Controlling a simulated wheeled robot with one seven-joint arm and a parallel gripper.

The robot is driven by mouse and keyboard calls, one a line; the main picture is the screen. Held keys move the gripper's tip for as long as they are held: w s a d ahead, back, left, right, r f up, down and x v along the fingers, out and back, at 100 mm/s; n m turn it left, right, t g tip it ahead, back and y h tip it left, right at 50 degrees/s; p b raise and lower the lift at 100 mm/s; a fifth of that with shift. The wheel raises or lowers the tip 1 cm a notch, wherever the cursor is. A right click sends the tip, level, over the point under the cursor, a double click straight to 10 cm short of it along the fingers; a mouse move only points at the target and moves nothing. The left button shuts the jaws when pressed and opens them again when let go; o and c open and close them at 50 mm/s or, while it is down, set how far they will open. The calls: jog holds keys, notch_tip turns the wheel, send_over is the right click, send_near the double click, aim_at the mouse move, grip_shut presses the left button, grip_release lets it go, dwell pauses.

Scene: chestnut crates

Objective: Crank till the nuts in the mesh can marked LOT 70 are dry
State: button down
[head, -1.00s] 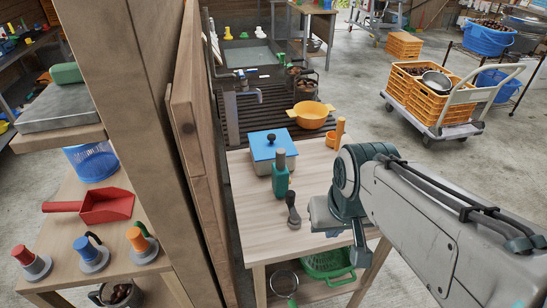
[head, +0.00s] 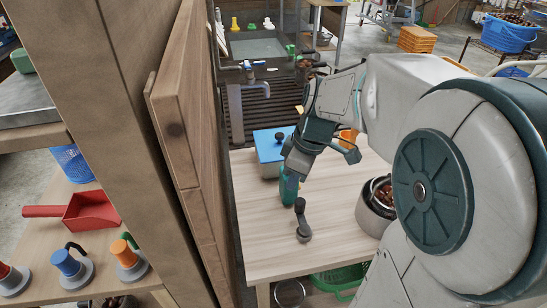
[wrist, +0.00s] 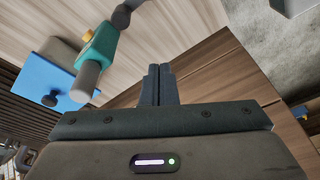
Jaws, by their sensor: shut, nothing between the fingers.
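A grey metal can with brown nuts (head: 376,212) stands on the right of the wooden table in the head view, partly hidden by my arm. I cannot read any LOT 70 mark. A dark grey crank-like lever (head: 302,220) stands on the table. Behind it is a teal block (head: 288,190), which also shows with a grey cylinder in the wrist view (wrist: 97,58). My gripper (head: 291,184) hangs in front of the teal block in the head view.
A blue-lidded box (head: 268,145) stands behind the teal block. A wooden post and panel (head: 180,120) border the table on the left. A red scoop (head: 85,211) and several coloured-handled stamps are on the left shelf. The table front (head: 275,262) is clear.

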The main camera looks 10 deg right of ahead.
aim_at(303, 216)
jog(key=w+f+n, duration=0.1)
jog(key=f, duration=0.3)
jog(key=w+a+f+n+y, duration=0.1)
jog(key=w+f+n, duration=0.1)
jog(key=f, duration=0.2)
jog(key=w+a+f+n+b, duration=0.1)
jog(key=w+f, duration=0.1)
jog(key=f, duration=0.2)
jog(key=shift+w+a+f+n, duration=0.15)
jog(key=shift+a+f+n, duration=0.05)
jog(key=shift+f+n, duration=0.2)
jog(key=d, duration=0.3)
jog(key=shift+s+d+r, duration=0.2)
jog(key=shift+s, duration=0.1)
jog(key=shift+d, duration=0.25)
